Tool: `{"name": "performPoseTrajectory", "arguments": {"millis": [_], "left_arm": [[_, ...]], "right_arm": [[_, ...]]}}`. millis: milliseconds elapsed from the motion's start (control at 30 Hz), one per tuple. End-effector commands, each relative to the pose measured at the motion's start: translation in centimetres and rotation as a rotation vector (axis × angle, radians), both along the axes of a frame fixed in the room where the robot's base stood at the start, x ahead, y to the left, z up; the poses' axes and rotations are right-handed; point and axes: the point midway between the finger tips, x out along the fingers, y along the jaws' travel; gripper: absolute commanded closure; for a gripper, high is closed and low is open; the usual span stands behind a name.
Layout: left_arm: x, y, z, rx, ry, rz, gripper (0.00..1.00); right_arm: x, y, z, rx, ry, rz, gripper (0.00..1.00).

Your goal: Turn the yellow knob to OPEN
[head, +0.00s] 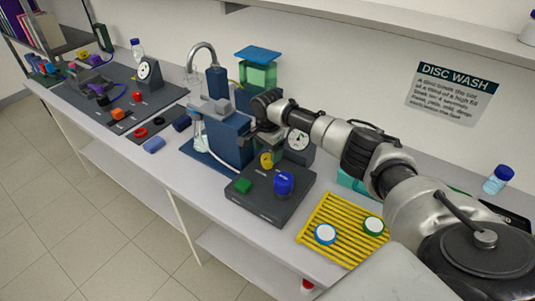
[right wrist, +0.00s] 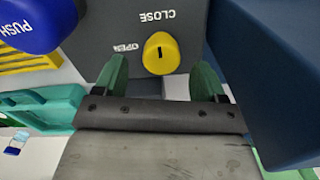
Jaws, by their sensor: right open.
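The yellow knob (head: 266,160) stands at the back of a dark control panel (head: 262,204). In the right wrist view the yellow knob (right wrist: 160,46) has a short black mark that lines up with the CLOSE label (right wrist: 157,15). The OPEN label (right wrist: 126,48) is to the left of the knob there. My right gripper (right wrist: 161,75) is open, its two green fingertips apart on either side of the line to the knob. The knob appears just beyond the fingertips, and no contact shows. My left gripper is not in view.
A blue PUSH button (head: 284,182) and a green block (head: 243,186) are on the same panel. A blue housing (head: 230,136) stands close behind left. A yellow rack (head: 343,226) with two round-lidded items lies to the right. Bare bench shows in front left.

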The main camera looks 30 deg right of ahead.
Motion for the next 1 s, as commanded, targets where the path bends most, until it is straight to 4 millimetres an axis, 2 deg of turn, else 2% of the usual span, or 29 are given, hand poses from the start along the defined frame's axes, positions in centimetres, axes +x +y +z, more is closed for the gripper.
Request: {"name": "performPoseTrajectory", "arguments": {"millis": [100,200,367,567,867,900,1000], "left_arm": [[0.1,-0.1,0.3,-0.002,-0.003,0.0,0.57],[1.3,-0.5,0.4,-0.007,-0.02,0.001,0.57],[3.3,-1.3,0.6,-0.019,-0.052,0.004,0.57],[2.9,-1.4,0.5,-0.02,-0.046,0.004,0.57],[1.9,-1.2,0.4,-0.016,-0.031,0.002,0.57],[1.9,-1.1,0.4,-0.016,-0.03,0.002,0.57],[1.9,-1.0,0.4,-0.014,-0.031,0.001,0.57]], "right_arm": [[0.0,0.0,-1.7,0.0,0.002,0.001,0.29],[0.0,0.0,-2.6,-0.001,0.001,0.001,0.29],[0.0,0.0,-3.1,-0.001,0.0,0.001,0.29],[0.0,0.0,-3.1,-0.001,0.0,0.002,0.29],[0.0,0.0,-3.0,-0.001,-0.001,0.001,0.75],[0.0,0.0,-3.0,-0.001,-0.001,0.002,0.78],[0.0,0.0,-3.0,0.0,-0.001,0.004,0.78]]}}
